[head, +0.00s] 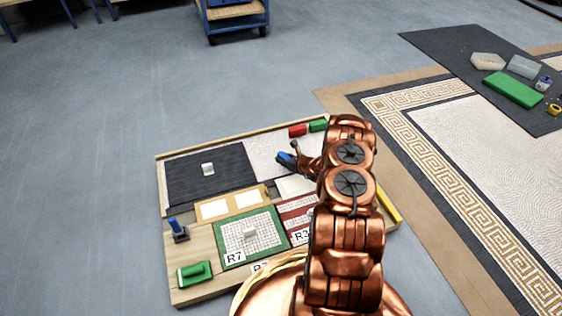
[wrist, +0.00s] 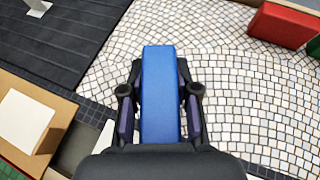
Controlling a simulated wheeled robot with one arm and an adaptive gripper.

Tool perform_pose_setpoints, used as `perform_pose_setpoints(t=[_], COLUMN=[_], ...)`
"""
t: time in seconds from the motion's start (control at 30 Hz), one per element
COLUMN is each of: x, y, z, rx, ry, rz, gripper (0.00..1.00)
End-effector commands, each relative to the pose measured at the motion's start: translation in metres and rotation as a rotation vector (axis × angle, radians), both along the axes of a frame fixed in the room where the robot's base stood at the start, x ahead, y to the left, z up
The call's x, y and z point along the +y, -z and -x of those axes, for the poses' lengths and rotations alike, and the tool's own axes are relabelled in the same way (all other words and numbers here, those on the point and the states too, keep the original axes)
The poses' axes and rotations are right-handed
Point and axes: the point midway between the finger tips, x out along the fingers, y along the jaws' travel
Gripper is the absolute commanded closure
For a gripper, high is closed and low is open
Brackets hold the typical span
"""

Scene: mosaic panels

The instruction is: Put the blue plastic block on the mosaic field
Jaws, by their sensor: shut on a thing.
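The blue plastic block (wrist: 160,90) is long and rectangular. In the wrist view it lies between the two fingers of my gripper (wrist: 160,105), which is shut on it. In the head view the block (head: 287,158) is a small blue shape at the end of my gripper (head: 291,161). The mosaic field (head: 262,150) is a panel of pale tiles at the back of the board. In the wrist view the block is over the pale tiles of the field (wrist: 245,95). I cannot tell whether the block touches them.
A red block (head: 298,130) and a green block (head: 318,125) lie at the field's back right. A dark ribbed panel (head: 205,185) with a small white piece adjoins on the left. A green-handled float (head: 195,273) is at the board's front left. My arm hides the board's right part.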

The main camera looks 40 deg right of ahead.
Motion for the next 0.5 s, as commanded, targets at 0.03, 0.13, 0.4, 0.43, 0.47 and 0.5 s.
perform_pose_setpoints(t=[0.03,0.13,0.4,0.43,0.47,0.5], x=[-0.003,-0.008,-0.014,-0.014,-0.014,-0.014], y=[0.004,0.005,0.006,0.007,0.009,0.013], z=[-0.008,-0.021,-0.035,-0.035,-0.034,-0.034], rx=[-0.003,-0.003,0.0,0.0,0.0,0.0], ry=[-0.001,-0.002,0.001,0.001,0.001,0.001], rz=[0.002,0.001,-0.002,-0.003,-0.003,-0.003], gripper=[1.0,1.0,1.0,1.0,1.0,1.0])
